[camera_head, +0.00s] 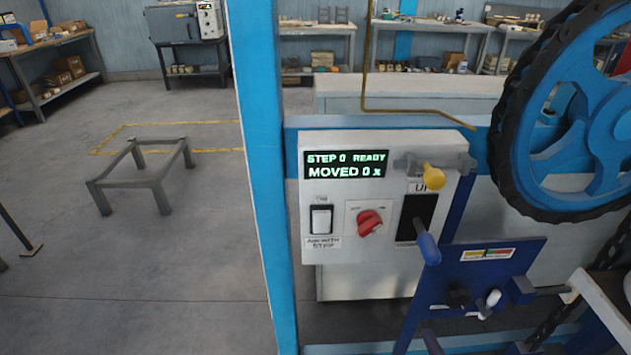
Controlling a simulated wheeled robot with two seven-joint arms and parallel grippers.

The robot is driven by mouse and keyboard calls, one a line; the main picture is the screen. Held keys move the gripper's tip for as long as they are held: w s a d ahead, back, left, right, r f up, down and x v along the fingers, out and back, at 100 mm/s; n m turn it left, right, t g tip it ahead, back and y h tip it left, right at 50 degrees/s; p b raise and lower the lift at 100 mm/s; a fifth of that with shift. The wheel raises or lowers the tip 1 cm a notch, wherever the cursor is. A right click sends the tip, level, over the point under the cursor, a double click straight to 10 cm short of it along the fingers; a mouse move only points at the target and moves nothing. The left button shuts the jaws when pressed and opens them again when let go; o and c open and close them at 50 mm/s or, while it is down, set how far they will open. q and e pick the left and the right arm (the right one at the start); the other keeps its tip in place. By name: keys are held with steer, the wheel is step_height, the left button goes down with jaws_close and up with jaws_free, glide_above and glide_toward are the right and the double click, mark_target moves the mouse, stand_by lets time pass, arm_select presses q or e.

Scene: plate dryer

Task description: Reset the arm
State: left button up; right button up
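Neither of my grippers shows in the head view. A white control box (383,250) is fixed to the blue frame in the middle. Its display (345,164) reads "STEP 0 READY" and "MOVED 0 x". Below are a white rocker switch (321,219) and a red rotary knob (369,223). At its right are a grey latch with a yellow knob (434,177) and a dark slot (408,212). A lever with a blue handle (427,244) angles down from there. I cannot tell which part, if any, is the arm named in the task.
A blue post (262,150) stands left of the box. A large blue wheel with a black chain (560,120) fills the upper right. A blue panel (475,270) with a colored gauge strip sits lower right. A low grey stand (148,170) is on the otherwise open floor at left.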

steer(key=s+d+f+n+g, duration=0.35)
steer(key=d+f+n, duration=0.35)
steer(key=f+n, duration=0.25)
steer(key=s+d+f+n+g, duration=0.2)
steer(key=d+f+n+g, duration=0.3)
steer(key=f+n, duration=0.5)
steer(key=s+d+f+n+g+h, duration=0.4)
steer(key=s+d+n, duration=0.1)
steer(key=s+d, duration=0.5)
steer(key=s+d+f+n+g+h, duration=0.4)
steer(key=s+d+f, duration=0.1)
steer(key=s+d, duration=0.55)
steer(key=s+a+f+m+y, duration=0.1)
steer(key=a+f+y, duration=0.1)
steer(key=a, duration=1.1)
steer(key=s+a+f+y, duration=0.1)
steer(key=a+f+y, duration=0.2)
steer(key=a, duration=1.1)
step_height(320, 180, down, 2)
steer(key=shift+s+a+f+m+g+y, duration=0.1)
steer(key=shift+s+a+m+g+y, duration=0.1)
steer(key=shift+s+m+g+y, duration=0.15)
